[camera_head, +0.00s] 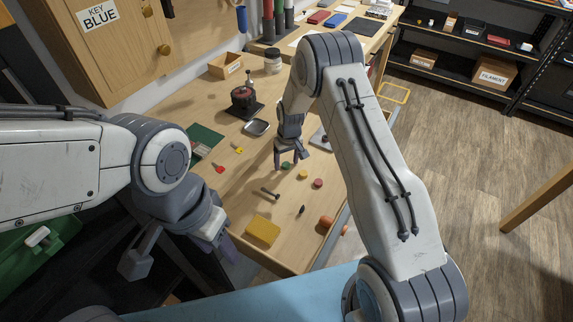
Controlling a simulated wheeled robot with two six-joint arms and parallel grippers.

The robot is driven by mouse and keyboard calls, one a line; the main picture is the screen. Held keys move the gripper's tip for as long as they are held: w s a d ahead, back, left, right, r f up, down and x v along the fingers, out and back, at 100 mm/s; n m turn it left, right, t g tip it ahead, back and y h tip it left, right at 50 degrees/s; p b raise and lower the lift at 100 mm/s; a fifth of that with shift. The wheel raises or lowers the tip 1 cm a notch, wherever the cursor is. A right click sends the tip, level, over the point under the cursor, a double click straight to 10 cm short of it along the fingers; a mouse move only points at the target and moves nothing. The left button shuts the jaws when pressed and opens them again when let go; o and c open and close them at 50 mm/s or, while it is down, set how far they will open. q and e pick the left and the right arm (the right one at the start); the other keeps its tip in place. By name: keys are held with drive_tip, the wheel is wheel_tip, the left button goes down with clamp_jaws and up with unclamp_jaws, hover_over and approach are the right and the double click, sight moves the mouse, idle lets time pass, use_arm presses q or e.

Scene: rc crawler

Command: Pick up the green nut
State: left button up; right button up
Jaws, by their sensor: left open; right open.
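A small green piece (286,165), which looks like the green nut, lies on the wooden workbench (235,190). My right gripper (291,159) points down over the bench with its fingers apart, close to the green piece. The gripper partly hides the piece, and I cannot tell whether they touch. My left gripper (182,257) is open and empty, low at the left in front of the bench edge.
A red piece (318,183), an orange piece (303,174), a yellow block (263,231) and a dark bolt (270,193) lie near the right gripper. A metal tray (257,128) and a cardboard box (226,66) stand further back.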

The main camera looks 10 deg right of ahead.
clamp_jaws()
drive_tip(key=shift+r, duration=0.1)
